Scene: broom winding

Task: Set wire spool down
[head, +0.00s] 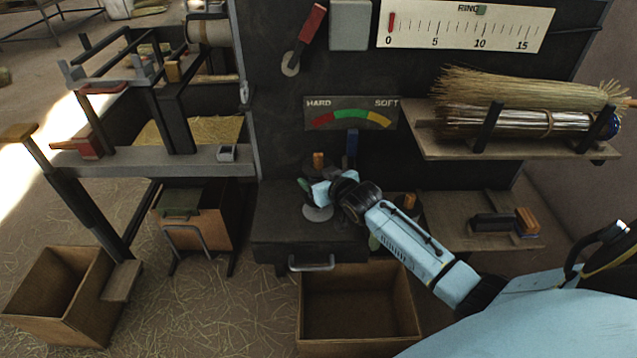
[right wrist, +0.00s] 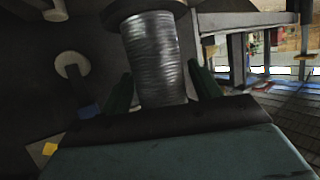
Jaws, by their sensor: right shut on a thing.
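The wire spool (right wrist: 154,58) shows in the right wrist view as a silver, wire-wound cylinder with a dark flange at one end. My right gripper (right wrist: 160,90) is shut on it, with a green finger on each side. In the head view my right gripper (head: 308,187) is over the dark cabinet ledge, above a pale round disc (head: 318,213). The spool is mostly hidden there, and I cannot tell whether it touches the ledge. My left gripper is not in view.
A dark drawer cabinet (head: 310,240) with a handle stands at the centre. An open wooden box (head: 360,305) is below it. A hard-to-soft gauge (head: 351,115) is on the panel behind. A shelf (head: 500,150) with broom bristle bundles (head: 520,90) is at right.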

